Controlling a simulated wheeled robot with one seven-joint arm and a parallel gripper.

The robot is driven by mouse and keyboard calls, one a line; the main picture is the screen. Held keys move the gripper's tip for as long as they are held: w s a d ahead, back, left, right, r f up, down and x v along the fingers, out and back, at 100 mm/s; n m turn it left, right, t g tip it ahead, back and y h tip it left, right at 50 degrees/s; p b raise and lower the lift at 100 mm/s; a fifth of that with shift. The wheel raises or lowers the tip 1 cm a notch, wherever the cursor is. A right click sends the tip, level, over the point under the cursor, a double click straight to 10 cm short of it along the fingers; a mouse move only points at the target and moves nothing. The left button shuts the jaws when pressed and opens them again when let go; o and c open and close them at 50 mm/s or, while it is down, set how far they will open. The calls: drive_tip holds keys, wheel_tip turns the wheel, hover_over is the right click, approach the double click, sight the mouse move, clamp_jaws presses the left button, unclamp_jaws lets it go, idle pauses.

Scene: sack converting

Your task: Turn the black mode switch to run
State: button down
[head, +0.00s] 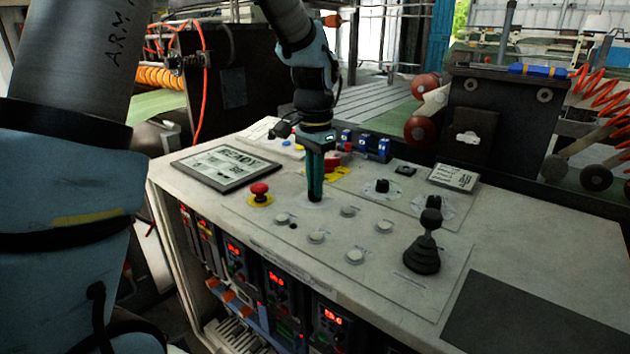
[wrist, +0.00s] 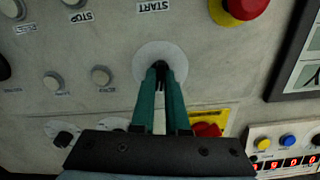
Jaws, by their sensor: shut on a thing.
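My gripper (head: 316,198) points straight down at the sloped control panel, its teal fingers closed together. In the wrist view the fingertips (wrist: 161,68) meet over a round pale dial plate (wrist: 150,56) beside the START label. The fingers are shut on the black mode switch at the plate's centre. The switch itself is hidden between the fingertips, so its pointing direction cannot be read. In the head view the pale plate also shows around the fingertips.
A red emergency button (head: 260,191) stands left of my fingers; it shows in the wrist view (wrist: 244,8). A READY screen (head: 226,167) is at left.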

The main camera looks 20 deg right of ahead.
drive_tip(key=m+p, duration=0.1)
drive_tip(key=m, duration=0.3)
drive_tip(key=shift+r, duration=0.1)
drive_tip(key=shift+m+p, duration=0.8)
drive_tip(key=shift+m, duration=0.6)
drive_tip(key=c, duration=0.9)
unclamp_jaws()
wheel_tip(320, 180, up, 11)
drive_tip(key=shift+f+b, duration=0.2)
drive_tip(key=shift+b, duration=0.7)
